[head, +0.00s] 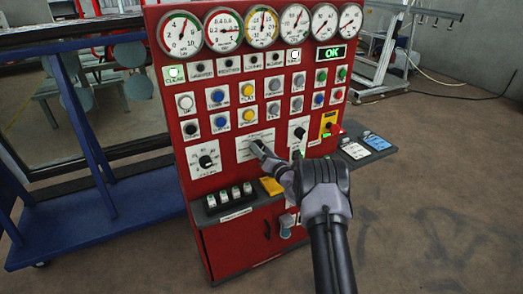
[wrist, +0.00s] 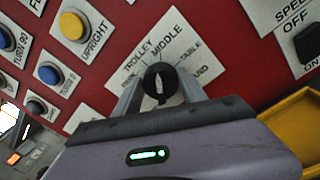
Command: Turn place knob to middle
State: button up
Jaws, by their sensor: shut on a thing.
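The place knob (wrist: 159,80) is black and round with a white pointer mark. In the head view my gripper (head: 260,149) reaches the plate in the panel's lower middle and hides most of the knob.
The red control panel (head: 228,134) carries gauges, buttons and other knobs. A black knob (head: 206,161) is to the left and a speed knob (head: 300,133) to the right. A yellow tray (head: 271,186) lies just below my gripper. A grey shelf (head: 205,219) juts out underneath.

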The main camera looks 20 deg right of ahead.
jog(key=shift+f+m, duration=0.1)
jog(key=shift+m, duration=0.5)
jog(key=o, duration=1.4)
jog(key=s+p, duration=0.1)
jog(key=s, duration=0.4)
jog(key=s+p, duration=0.1)
jog(key=s, duration=0.5)
jog(key=s+d+p, duration=0.1)
jog(key=s, duration=0.5)
jog(key=shift+s+d+f, duration=0.1)
jog(key=shift+s+f, duration=0.15)
jog(key=shift+f, duration=0.05)
